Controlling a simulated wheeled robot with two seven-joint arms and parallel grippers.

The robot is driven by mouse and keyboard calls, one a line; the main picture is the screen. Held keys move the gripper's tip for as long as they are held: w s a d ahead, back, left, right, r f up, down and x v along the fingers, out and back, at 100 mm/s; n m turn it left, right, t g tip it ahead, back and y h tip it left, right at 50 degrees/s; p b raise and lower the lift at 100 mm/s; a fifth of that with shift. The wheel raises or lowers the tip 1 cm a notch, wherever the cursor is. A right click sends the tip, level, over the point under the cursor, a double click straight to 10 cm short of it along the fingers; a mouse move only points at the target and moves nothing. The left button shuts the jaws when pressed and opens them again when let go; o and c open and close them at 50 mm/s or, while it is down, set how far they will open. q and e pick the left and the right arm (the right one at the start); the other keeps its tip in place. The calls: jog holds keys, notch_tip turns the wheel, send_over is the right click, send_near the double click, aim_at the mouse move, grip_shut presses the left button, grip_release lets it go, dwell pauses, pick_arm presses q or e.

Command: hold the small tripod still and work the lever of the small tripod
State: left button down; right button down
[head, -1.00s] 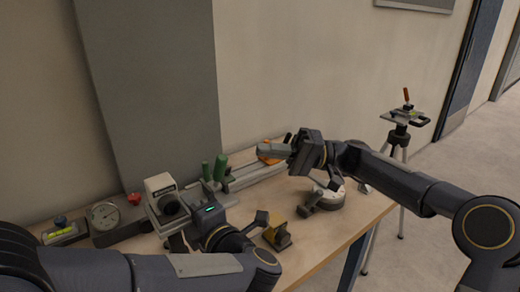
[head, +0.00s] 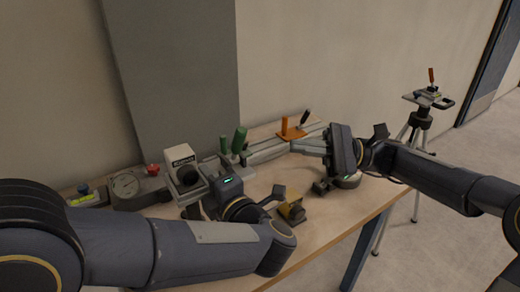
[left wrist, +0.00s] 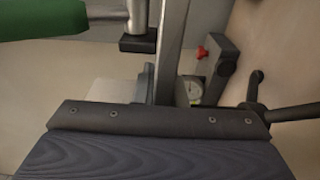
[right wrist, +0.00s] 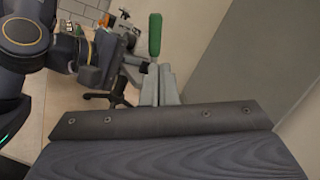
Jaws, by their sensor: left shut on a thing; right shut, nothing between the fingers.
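The only thing with clear tripod legs is the tripod (head: 421,125), standing on the floor at right with an upright red-orange handle; neither gripper touches it. On the table, a grey device with two green handles (head: 239,141) stands near the wall. One green handle (left wrist: 40,20) fills the left wrist view's upper-left corner. My left gripper (head: 213,172) is shut on part of this device; the grip point is mostly hidden. I cannot tell whether it is the small tripod. My right gripper (head: 294,147) is shut and empty, pointing left; a green handle (right wrist: 155,35) shows beyond its fingertips.
A white box with a black lens (head: 182,165) stands left of my left gripper. A round gauge (head: 126,185) and a level vial (head: 82,198) are further left. An orange clamp (head: 291,132) is behind my right fingers. A yellow-brown block (head: 292,211) sits near the front edge.

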pick_arm(q)
jog(key=shift+d, duration=0.1)
pick_arm(e)
jog(key=s+d+f+m, duration=0.2)
jog(key=s+d+m, duration=0.15)
jog(key=m, duration=1.65)
send_near(237, 146)
jog(key=s+a+f, duration=0.1)
jog(key=s+a, duration=0.1)
jog(key=s, duration=0.2)
jog(key=shift+t+y, duration=0.4)
jog(key=shift+t, duration=0.2)
jog(key=w+a, duration=0.1)
jog(key=a+r, duration=0.1)
jog(key=w+a, duration=0.1)
jog(key=shift+w+a+r, duration=0.3)
jog(key=shift+r, duration=0.05)
